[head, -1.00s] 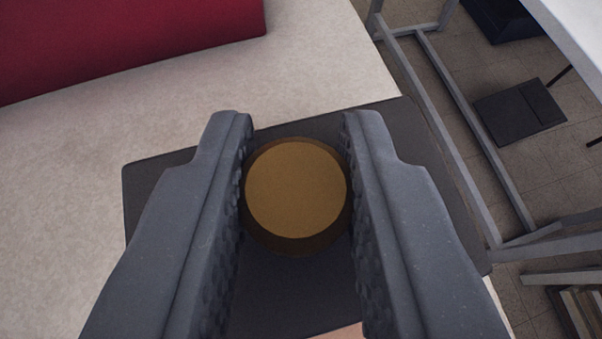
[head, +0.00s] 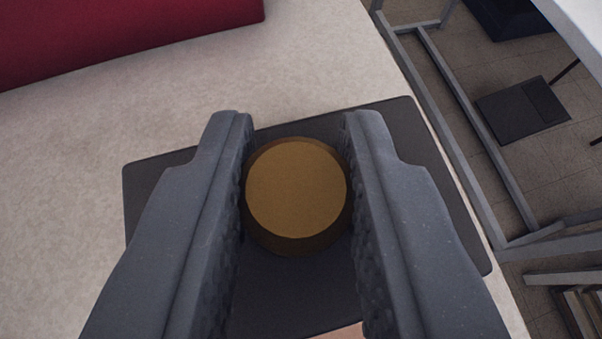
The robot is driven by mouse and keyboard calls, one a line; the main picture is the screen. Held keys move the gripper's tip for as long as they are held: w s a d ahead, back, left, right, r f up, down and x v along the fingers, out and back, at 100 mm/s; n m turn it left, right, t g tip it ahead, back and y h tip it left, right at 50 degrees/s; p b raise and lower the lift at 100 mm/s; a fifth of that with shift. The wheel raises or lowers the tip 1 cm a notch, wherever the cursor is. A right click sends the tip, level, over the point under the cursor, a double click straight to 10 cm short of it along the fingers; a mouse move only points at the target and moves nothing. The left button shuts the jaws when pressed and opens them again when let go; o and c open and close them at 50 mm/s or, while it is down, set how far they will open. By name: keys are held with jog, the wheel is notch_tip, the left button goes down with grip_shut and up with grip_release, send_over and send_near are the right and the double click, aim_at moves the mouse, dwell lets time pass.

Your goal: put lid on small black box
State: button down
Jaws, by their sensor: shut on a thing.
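My gripper (head: 297,125) is shut on a round brass-brown knob (head: 296,187) with a flat top. Below the knob is a flat dark grey rectangular lid (head: 165,185) with rounded corners, and the knob appears to belong to it. The fingers cover parts of the lid on both sides. No small black box can be made out; anything directly under the lid is hidden. Whether the lid rests on something or hangs free, I cannot tell.
A pale tabletop (head: 60,200) lies around the lid, with a dark red block (head: 120,30) at its back left. The table's edge runs close by the lid's right side. Beyond it are a grey metal frame (head: 455,125) and a black flat object (head: 522,108) on the tiled floor.

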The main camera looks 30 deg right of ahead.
jog(key=shift+f, duration=0.25)
jog(key=c, duration=1.1)
grip_release()
jog(key=shift+c, duration=0.2)
